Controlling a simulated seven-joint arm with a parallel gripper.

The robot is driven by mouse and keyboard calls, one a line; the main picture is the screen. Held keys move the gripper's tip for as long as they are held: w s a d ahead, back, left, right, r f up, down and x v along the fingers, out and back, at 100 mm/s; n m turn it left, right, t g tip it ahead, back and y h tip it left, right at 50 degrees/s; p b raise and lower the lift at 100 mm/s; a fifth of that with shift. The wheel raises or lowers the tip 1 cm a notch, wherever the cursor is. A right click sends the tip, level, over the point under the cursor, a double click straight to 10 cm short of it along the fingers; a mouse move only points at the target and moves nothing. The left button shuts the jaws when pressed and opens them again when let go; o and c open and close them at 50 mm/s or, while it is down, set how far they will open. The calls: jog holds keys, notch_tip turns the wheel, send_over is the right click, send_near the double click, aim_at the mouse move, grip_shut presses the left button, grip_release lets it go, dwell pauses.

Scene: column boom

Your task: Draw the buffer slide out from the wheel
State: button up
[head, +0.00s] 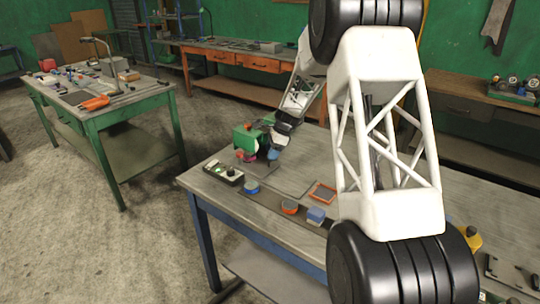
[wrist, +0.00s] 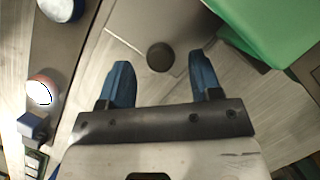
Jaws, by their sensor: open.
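A green machine (head: 246,139) stands on the near bench, with a reddish round part (head: 243,156) low at its front that looks like the wheel. In the wrist view its green housing (wrist: 268,28) fills the top right corner. A dark round knob (wrist: 160,57) shows over a flat grey plate, between the lines of my two fingers; it may belong to the buffer slide, but I cannot tell how it joins. My gripper (wrist: 160,82) has blue fingers, spread apart and not touching the knob. In the head view my gripper (head: 272,153) is beside the machine, partly hidden by my wrist.
A control box (head: 223,172) with a green button sits left of the machine. A blue round piece (head: 251,187), an orange one (head: 289,206) and a blue block (head: 316,214) line a dark strip near the front edge. An orange-rimmed tray (head: 322,193) lies behind them.

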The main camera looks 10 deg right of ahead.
jog(key=shift+x, duration=0.85)
jog(key=shift+c, duration=0.4)
grip_shut()
